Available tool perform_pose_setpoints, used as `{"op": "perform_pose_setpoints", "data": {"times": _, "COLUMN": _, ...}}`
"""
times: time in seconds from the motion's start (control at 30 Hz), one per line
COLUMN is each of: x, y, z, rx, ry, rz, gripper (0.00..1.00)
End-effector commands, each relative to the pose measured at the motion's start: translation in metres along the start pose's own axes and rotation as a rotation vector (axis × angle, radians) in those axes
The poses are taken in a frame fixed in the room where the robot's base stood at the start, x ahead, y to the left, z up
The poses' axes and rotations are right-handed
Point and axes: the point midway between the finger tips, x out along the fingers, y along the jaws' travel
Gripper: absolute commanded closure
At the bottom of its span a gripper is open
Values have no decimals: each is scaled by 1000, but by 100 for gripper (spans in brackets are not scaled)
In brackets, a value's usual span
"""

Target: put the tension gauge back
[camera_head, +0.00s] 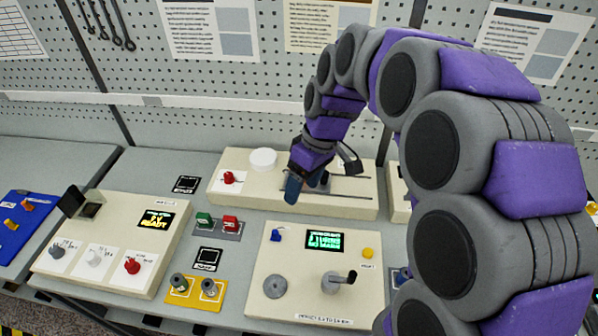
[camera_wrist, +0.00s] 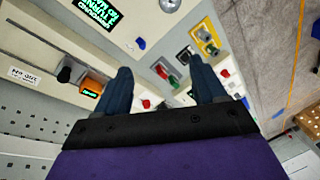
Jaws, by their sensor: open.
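My gripper (camera_head: 306,188) hangs open above the back console (camera_head: 340,202), near its slotted rail. In the wrist view its two dark blue fingers (camera_wrist: 160,65) are apart with nothing held between them. An orange block with a small green display (camera_wrist: 95,88) shows just left of the left finger in the wrist view. It may be the tension gauge, but I cannot read a label on it. In the head view my gripper hides that spot. Two black-framed pads lie bare on the bench, one at the back (camera_head: 187,184) and one nearer (camera_head: 208,258).
The front console (camera_head: 290,287) has a green screen, a crank and knobs. A left console (camera_head: 105,262) carries several knobs and a raised dark flap. Green and red switches (camera_head: 217,224) and a yellow plate (camera_head: 182,296) sit between them. A pegboard wall stands behind.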

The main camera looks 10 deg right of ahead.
Motion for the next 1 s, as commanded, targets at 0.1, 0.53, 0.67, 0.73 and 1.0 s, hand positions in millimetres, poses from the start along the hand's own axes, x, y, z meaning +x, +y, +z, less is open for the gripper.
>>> {"op": "perform_pose_setpoints", "data": {"times": 0.1, "x": -2, "y": 37, "z": -29, "rx": -96, "ry": 44, "rz": -14, "gripper": 30}}
{"op": "perform_pose_setpoints", "data": {"times": 0.53, "x": 15, "y": 178, "z": -91, "rx": -410, "ry": 175, "rz": 18, "gripper": 30}}
{"op": "perform_pose_setpoints", "data": {"times": 0.67, "x": 25, "y": 210, "z": -100, "rx": -481, "ry": 188, "rz": 49, "gripper": 30}}
{"op": "perform_pose_setpoints", "data": {"times": 0.73, "x": 30, "y": 221, "z": -103, "rx": -511, "ry": 191, "rz": 63, "gripper": 30}}
{"op": "perform_pose_setpoints", "data": {"times": 1.0, "x": 38, "y": 246, "z": -102, "rx": -559, "ry": 198, "rz": 85, "gripper": 30}}
